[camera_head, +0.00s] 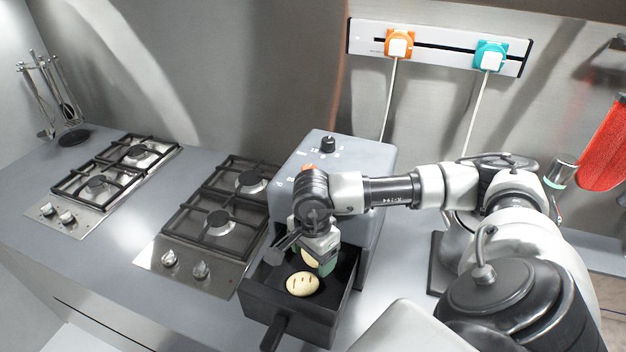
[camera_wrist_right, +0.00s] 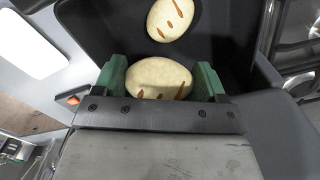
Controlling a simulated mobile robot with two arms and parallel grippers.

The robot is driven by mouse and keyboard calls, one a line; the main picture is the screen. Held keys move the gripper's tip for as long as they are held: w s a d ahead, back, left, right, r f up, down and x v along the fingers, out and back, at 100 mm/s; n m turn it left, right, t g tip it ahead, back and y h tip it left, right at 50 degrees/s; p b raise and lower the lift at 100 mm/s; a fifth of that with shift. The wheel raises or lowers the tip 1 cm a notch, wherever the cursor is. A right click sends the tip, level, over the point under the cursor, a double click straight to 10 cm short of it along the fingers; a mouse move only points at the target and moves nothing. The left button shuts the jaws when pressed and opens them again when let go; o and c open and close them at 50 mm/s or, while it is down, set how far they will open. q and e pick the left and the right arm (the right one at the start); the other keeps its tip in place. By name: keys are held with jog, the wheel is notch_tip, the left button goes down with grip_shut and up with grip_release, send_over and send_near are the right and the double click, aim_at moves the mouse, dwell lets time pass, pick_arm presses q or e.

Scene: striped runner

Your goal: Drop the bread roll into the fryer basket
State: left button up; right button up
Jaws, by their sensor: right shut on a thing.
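A pale oval bread roll with brown slashes shows in the wrist view (camera_wrist_right: 158,78) between the green fingers of my right gripper (camera_wrist_right: 160,82). In the head view, part of this held bread roll (camera_head: 310,259) shows between the fingers of the right gripper (camera_head: 317,262), which points down over the open fryer basket (camera_head: 312,326). The basket is a dark drawer pulled out of the fryer. A second bread roll (camera_head: 302,284) lies in the basket; it also shows in the wrist view (camera_wrist_right: 170,18). My left gripper is in neither view.
The grey fryer body (camera_head: 335,155) with a knob stands behind the basket. A gas hob (camera_head: 205,225) is just left of it, with another hob (camera_head: 100,180) farther left. Utensils (camera_head: 60,100) hang at the far left. Two plugs with cords (camera_head: 398,44) are on the wall rail.

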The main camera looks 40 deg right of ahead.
jog(key=o, duration=0.9)
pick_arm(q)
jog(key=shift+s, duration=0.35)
pick_arm(e)
jog(key=shift+o, duration=0.3)
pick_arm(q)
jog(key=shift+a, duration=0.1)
pick_arm(e)
notch_tip(320, 180, up, 10)
jog(key=b, duration=0.3)
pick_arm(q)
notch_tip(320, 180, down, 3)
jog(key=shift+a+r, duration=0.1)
pick_arm(e)
jog(key=shift+r, duration=0.45)
